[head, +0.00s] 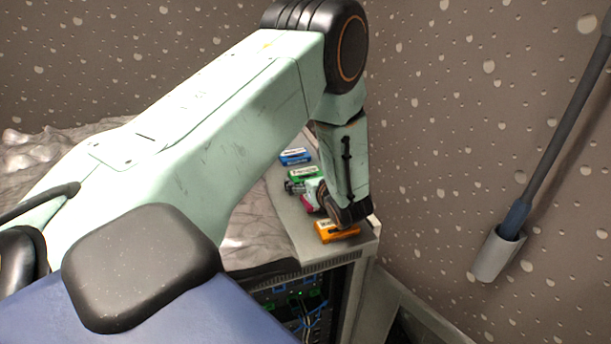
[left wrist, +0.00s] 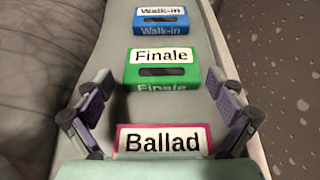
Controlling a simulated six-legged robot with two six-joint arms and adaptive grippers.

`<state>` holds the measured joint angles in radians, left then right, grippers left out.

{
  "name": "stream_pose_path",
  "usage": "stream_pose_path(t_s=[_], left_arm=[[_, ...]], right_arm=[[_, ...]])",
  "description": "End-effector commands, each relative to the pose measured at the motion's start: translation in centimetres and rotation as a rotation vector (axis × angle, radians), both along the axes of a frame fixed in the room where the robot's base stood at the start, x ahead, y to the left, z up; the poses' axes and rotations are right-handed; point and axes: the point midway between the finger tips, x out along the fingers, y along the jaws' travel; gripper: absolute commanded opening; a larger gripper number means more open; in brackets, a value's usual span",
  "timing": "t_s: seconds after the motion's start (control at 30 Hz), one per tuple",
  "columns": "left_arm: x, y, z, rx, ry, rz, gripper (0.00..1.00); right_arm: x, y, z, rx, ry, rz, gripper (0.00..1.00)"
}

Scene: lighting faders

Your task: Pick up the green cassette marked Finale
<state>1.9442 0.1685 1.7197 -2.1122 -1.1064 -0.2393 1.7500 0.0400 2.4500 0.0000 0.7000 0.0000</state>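The green cassette marked Finale (left wrist: 162,68) lies flat on the grey cabinet top, in the upper middle of the left wrist view. In the head view the green cassette (head: 303,174) shows just beyond my gripper, partly covered. My left gripper (left wrist: 163,98) is open and empty, its two fingers spread wide to left and right, short of the Finale cassette and apart from it. In the head view the left gripper (head: 309,188) hangs low over the cassette row, partly hidden by my arm. My right gripper is in neither view.
A blue Walk-in cassette (left wrist: 161,18) lies beyond Finale. A magenta-edged Ballad cassette (left wrist: 163,140) lies nearer, its lower part hidden by my gripper. An orange cassette (head: 336,232) is near the cabinet top's front edge. A wall (head: 440,130) stands close to the right.

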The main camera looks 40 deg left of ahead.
Motion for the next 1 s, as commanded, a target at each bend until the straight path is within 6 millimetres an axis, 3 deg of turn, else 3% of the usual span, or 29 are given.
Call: stream_pose_path(t_s=[0.47, 0.77, 1.0], left_arm=[[0.0, 0.1, 0.0, -0.001, 0.0, 0.0, 0.49], [0.1, 0.1, 0.3, 0.0, -0.002, -0.001, 0.48], [0.1, 0.1, 2.7, -0.001, -0.006, 0.0, 0.48]], right_arm=[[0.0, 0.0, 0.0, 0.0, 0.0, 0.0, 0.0], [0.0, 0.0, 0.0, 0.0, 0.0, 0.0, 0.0], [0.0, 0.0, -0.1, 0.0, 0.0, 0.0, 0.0]])
